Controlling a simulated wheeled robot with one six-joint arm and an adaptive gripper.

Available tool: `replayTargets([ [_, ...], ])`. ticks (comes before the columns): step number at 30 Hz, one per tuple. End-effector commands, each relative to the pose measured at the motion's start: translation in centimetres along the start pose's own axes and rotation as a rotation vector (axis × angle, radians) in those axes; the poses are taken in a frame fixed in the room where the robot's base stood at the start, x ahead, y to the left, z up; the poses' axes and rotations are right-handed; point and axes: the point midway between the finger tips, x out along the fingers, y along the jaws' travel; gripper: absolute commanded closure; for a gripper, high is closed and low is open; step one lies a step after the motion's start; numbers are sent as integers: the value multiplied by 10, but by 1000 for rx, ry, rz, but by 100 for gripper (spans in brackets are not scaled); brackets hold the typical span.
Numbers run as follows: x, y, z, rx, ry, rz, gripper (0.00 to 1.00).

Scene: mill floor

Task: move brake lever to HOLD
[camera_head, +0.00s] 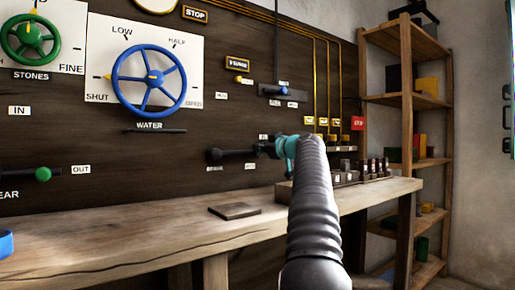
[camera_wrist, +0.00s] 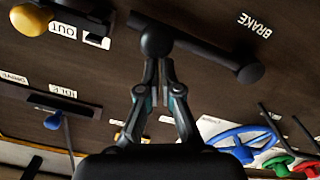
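A black ball knob (camera_wrist: 157,40) lies over the bar just beyond the fingertips. My gripper (camera_wrist: 158,68) has its fingers drawn together, with only a narrow gap. The knob is wider than that gap; whether the tips touch it I cannot tell. In the head view the lever (camera_head: 238,154) lies nearly level on the panel, with my gripper (camera_head: 268,147) at its right end. No HOLD label is readable.
A wooden bench (camera_head: 150,240) runs below the panel, with a dark flat plate (camera_head: 234,211) on it. A blue water wheel (camera_head: 150,78) and a green-knobbed lever (camera_head: 42,174) are at left. A blue-knobbed slide (camera_head: 284,91) is above. Shelves (camera_head: 405,95) stand at right.

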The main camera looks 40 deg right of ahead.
Motion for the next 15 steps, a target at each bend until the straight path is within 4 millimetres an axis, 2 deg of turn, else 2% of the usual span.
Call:
replayTargets([
  [1, 2, -1, 7, 4, -8, -3, 100],
  [3, 2, -1, 7, 4, -9, -4, 100],
  [8, 2, -2, 0, 3, -8, -6, 100],
  [15, -4, -5, -41, -2, 1, -7, 100],
])
